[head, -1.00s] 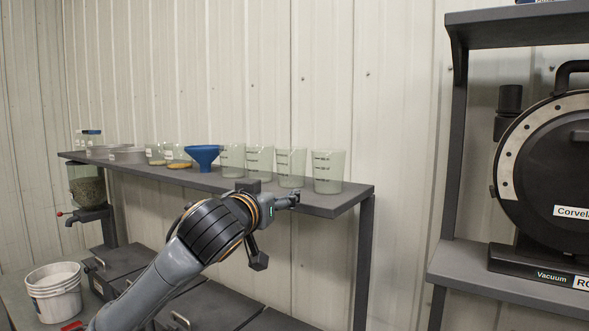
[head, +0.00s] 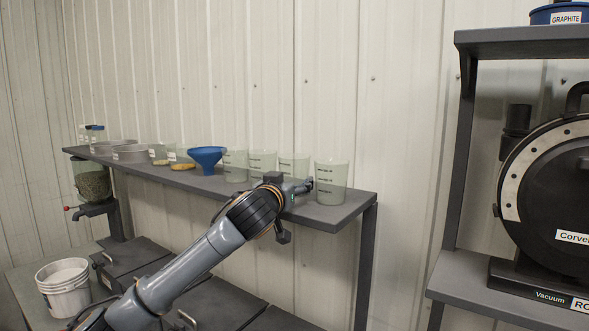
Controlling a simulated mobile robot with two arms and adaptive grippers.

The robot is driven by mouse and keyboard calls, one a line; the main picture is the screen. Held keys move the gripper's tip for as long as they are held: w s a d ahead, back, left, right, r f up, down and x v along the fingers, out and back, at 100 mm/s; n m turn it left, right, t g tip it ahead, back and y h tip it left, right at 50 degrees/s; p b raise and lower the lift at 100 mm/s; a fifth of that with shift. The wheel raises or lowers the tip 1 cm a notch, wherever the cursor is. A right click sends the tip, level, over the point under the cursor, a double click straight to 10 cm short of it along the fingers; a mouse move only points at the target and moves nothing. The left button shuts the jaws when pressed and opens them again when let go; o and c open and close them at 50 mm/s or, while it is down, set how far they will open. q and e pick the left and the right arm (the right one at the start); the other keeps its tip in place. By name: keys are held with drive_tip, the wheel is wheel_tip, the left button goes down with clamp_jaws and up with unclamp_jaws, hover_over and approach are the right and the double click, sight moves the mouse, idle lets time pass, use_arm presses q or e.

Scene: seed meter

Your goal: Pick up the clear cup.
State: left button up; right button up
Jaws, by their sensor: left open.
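Several clear measuring cups with dark marks stand upright in a row on the grey shelf. The rightmost clear cup (head: 332,183) stands near the shelf's right end. Another clear cup (head: 293,167) stands to its left, its lower part hidden behind my gripper. My left gripper (head: 308,186) is open at the shelf's front edge, close to the left side of the rightmost cup. I cannot tell whether it touches that cup. My right gripper does not show.
The grey shelf (head: 335,214) also holds a blue funnel (head: 207,157), metal pans (head: 130,154) and small cups with contents. White buckets (head: 63,290) stand lower left. A second rack with a round black machine (head: 560,200) is at right, past a gap.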

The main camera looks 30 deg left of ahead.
use_arm(q)
drive_tip(key=shift+w+a+r+p, duration=0.1)
drive_tip(key=shift+w+p, duration=0.15)
drive_tip(key=shift+w, duration=0.25)
drive_tip(key=shift+w+a+r+p, duration=0.1)
drive_tip(key=shift+w+p, duration=0.1)
drive_tip(key=shift+w, duration=0.25)
drive_tip(key=shift+w+f, duration=0.2)
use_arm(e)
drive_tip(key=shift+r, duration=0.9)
use_arm(q)
drive_tip(key=c, duration=0.6)
drive_tip(key=shift+c, duration=0.2)
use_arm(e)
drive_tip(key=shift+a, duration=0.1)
